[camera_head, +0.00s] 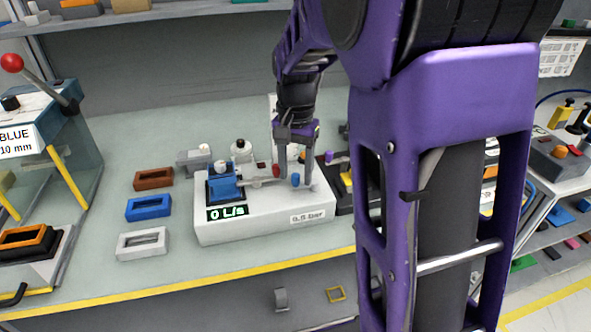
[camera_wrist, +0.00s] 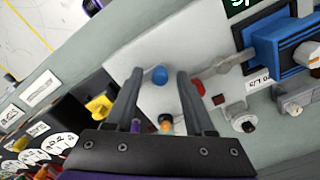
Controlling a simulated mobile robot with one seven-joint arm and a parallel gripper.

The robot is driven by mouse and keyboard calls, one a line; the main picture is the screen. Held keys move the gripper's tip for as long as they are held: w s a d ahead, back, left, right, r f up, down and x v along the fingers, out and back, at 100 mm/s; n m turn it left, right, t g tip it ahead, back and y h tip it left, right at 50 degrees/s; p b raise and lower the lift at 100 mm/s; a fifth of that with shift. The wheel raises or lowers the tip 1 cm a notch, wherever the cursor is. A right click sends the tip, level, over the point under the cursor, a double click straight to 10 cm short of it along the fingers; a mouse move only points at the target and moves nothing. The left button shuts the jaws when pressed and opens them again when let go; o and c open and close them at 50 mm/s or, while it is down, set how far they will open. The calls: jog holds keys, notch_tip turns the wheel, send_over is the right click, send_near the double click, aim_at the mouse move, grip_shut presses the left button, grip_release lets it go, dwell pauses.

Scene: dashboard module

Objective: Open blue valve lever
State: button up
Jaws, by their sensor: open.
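A blue knob (camera_head: 295,180), which looks like the end of the blue valve lever, is on the white dashboard module (camera_head: 260,228). Its lever arm is hard to make out. My gripper (camera_head: 296,174) points down at the module's right part, with its fingers open on either side of the knob. In the wrist view, the blue knob (camera_wrist: 160,75) shows between the spread fingertips (camera_wrist: 159,79) with gaps at both sides. I cannot tell exact height or contact. A blue valve body (camera_head: 222,185) sits at the module's left; it also shows in the wrist view (camera_wrist: 272,44).
A red knob (camera_head: 276,170) is close to my left finger. The display (camera_head: 227,212) reads "0 L/s"; a label (camera_head: 307,216) reads "0.5 bar". A dark unit with a yellow part (camera_head: 346,180) stands right. Brown, blue and white frames (camera_head: 148,207) lie left.

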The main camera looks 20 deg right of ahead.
grip_shut()
jog(key=shift+s+n, duration=0.1)
jog(key=shift+n, duration=0.2)
jog(key=n, duration=0.1)
jog(key=s+n+p, duration=0.1)
jog(key=n, duration=0.1)
jog(key=shift+s+d+r+n, duration=0.1)
jog(key=shift+s+d+n, duration=0.1)
jog(key=shift+n, duration=0.1)
jog(key=n, duration=0.2)
jog(key=s+n, duration=0.1)
jog(key=n, duration=0.1)
jog(key=shift+s+d, duration=0.15)
jog(key=shift+d, duration=0.25)
jog(key=n, duration=0.1)
jog(key=d+n, duration=0.1)
jog(key=n, duration=0.1)
jog(key=s+n+p, duration=0.1)
jog(key=n, duration=0.1)
jog(key=shift+d, duration=0.2)
jog(key=n, duration=0.1)
jog(key=d+n, duration=0.1)
jog(key=n, duration=0.1)
jog(key=n+p, duration=0.1)
jog(key=shift+s+d+n, duration=0.1)
jog(key=shift+d+n, duration=0.2)
grip_release()
